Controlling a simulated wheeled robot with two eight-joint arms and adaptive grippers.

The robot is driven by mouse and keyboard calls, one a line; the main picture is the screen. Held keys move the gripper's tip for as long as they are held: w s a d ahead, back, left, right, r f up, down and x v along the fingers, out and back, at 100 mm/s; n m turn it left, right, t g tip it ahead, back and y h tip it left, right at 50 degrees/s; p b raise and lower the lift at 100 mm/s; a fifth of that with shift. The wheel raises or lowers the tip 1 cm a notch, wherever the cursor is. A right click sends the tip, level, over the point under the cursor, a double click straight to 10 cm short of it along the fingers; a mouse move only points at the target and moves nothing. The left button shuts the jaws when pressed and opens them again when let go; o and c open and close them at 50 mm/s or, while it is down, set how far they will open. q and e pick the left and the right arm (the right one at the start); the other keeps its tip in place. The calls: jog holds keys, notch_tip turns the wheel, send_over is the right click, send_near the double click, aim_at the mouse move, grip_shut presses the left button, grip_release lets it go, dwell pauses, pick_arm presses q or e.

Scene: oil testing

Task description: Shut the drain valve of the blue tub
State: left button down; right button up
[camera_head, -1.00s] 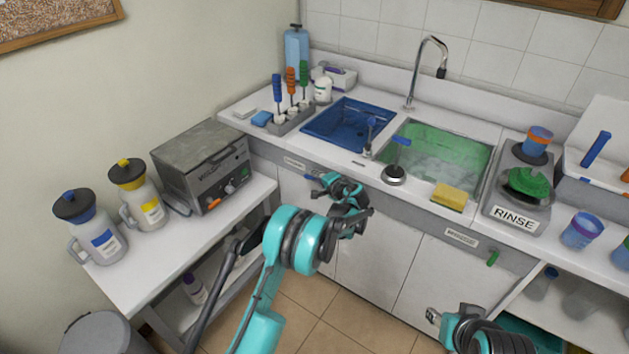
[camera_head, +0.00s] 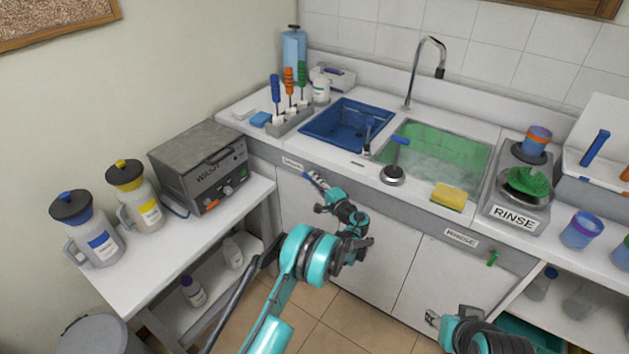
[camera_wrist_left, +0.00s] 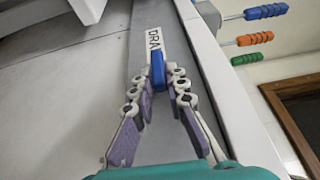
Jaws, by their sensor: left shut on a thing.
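The blue tub (camera_head: 345,128) is set in the counter at the back middle. Its blue drain valve handle (camera_wrist_left: 158,70) is on the grey front panel beside a white label that reads "DRA", the rest hidden. My left gripper (camera_head: 316,183) is at the panel below the blue tub, shut on this handle. In the left wrist view both fingertips (camera_wrist_left: 163,80) press against its sides. The valve's exact angle is hard to judge, as the fingers partly cover it. My right gripper (camera_head: 432,318) is low at the front right, away from the valve; its jaw state is unclear.
The green tub (camera_head: 430,155) lies to the right, with its own green valve handle (camera_head: 492,258) on the panel. A side table (camera_head: 150,260) with a wash unit (camera_head: 200,165) and two jugs stands left. Floor shows between the table and the cabinet.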

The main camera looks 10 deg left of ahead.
pick_arm(q)
jog(key=c, duration=1.5)
grip_release()
jog(key=shift+c, duration=0.2)
jog(key=v, duration=1.2)
